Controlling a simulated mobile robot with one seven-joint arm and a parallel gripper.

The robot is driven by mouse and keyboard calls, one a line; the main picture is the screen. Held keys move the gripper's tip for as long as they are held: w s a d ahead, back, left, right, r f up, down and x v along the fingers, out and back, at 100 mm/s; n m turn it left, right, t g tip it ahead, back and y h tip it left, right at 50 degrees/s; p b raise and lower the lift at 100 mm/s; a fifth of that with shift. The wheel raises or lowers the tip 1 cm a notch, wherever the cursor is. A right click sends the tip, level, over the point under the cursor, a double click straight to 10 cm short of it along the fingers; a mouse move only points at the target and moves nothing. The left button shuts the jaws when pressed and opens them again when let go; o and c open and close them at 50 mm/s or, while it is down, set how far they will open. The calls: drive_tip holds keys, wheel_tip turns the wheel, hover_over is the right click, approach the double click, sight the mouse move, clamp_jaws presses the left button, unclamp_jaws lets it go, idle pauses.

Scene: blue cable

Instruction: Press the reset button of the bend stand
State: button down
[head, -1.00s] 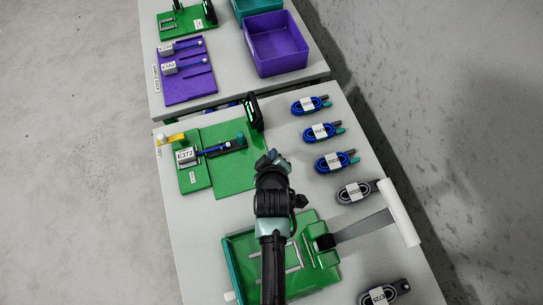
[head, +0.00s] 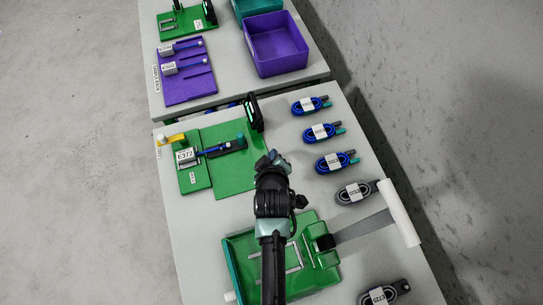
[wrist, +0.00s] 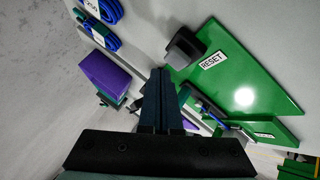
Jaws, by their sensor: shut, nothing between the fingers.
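The bend stand is a green board (head: 233,178) with a blue cable (head: 212,150) and a tag reading E372 (head: 185,155) on it. In the wrist view the green board (wrist: 240,75) shows a RESET label (wrist: 212,61) beside a dark raised block (wrist: 186,46), which looks like the reset button. In the head view I cannot make out the label or block; my gripper may hide them. My gripper (head: 268,158) is shut and empty at the board's right edge. In the wrist view its fingers (wrist: 160,85) point just left of the dark block; I see no contact.
A black upright panel (head: 253,112) stands behind the board. Several coiled cables (head: 322,132) lie along the table's right side. A green fixture (head: 318,240) with a grey strap and white bar (head: 399,212) is in front. A purple bin (head: 276,45) stands on the far table.

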drive_tip(key=shift+f, duration=0.15)
idle(0.5)
drive_tip(key=shift+f, duration=0.3)
drive_tip(key=shift+f+b, duration=0.55)
drive_tip(key=shift+b, duration=0.1)
idle(0.7)
drive_tip(key=shift+r, duration=0.15)
drive_tip(key=shift+r+p, duration=0.8)
drive_tip(key=shift+p, duration=0.1)
wheel_tip(320, 180, up, 5)
drive_tip(key=p, duration=0.5)
drive_tip(key=shift+r, duration=0.1)
idle(0.5)
